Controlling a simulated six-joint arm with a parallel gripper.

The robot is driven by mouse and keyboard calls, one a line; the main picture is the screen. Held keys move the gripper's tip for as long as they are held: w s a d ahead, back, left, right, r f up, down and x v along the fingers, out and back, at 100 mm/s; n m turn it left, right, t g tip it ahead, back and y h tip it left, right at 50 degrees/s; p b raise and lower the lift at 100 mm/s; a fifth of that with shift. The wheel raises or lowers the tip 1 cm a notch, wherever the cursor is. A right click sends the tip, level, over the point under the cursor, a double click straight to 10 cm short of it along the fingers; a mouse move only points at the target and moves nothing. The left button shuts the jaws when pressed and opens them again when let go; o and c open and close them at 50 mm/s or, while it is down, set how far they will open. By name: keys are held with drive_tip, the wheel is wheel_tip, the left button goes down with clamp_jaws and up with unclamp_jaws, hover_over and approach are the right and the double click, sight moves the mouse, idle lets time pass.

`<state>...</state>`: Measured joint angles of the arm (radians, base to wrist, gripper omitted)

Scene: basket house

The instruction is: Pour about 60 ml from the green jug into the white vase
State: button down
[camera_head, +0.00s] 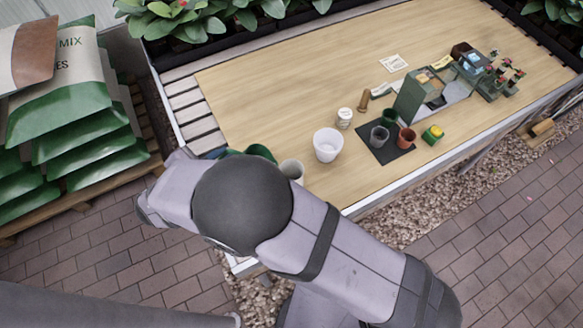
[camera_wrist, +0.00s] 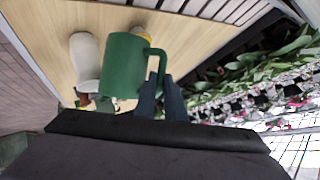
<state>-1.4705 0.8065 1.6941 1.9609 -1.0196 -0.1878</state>
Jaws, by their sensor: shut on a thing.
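The green jug (camera_wrist: 122,66) fills the middle of the wrist view, its handle on the right. My gripper (camera_wrist: 161,98) is shut on that handle, its two dark fingers on either side. In the head view the jug (camera_head: 262,152) shows only in part behind my arm, and my gripper (camera_head: 215,153) is mostly hidden there.
Small pots stand on a dark mat (camera_head: 372,154) further right, beside a green box (camera_head: 412,98). The tabletop (camera_head: 270,85) behind is clear. Plants line the back edge.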

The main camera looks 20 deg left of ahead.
drive_tip(key=shift+w+d+r+m+y+b, duration=0.15)
drive_tip(key=shift+d+r+m+y+b, duration=0.15)
drive_tip(key=shift+d+r+b, duration=0.45)
drive_tip(key=shift+w+d+r+m+y+b, duration=0.2)
drive_tip(key=shift+d+y+b, duration=0.15)
drive_tip(key=shift+b, duration=0.8)
drive_tip(key=shift+w+d+r+g+y, duration=0.15)
drive_tip(key=shift+d+r+y, duration=0.15)
drive_tip(key=shift+r, duration=0.2)
drive_tip(key=shift+s+d+r+g+y, duration=0.15)
drive_tip(key=shift+d+r+y, duration=0.1)
drive_tip(key=shift+r, duration=0.2)
drive_tip(key=shift+w+d+r+m+y+b, duration=0.2)
drive_tip(key=shift+d+r+m+y+b, duration=0.2)
drive_tip(key=shift+r+m+y+b, duration=0.15)
drive_tip(key=shift+w+d+r+m+g+y+b, duration=0.1)
drive_tip(key=shift+d+r+m+g+y+b, duration=0.15)
drive_tip(key=shift+d+r+g+y+b, duration=0.25)
drive_tip(key=shift+d, duration=0.1)
drive_tip(key=shift+w+d, duration=0.1)
drive_tip(key=shift+d, duration=0.15)
drive_tip(key=shift+w+d+r+m+y+b, duration=0.2)
drive_tip(key=shift+d+r+m+y+b, duration=0.2)
drive_tip(key=shift+d+r+b, duration=0.35)
drive_tip(key=shift+d+f, duration=0.1)
drive_tip(key=shift+d, duration=0.15)
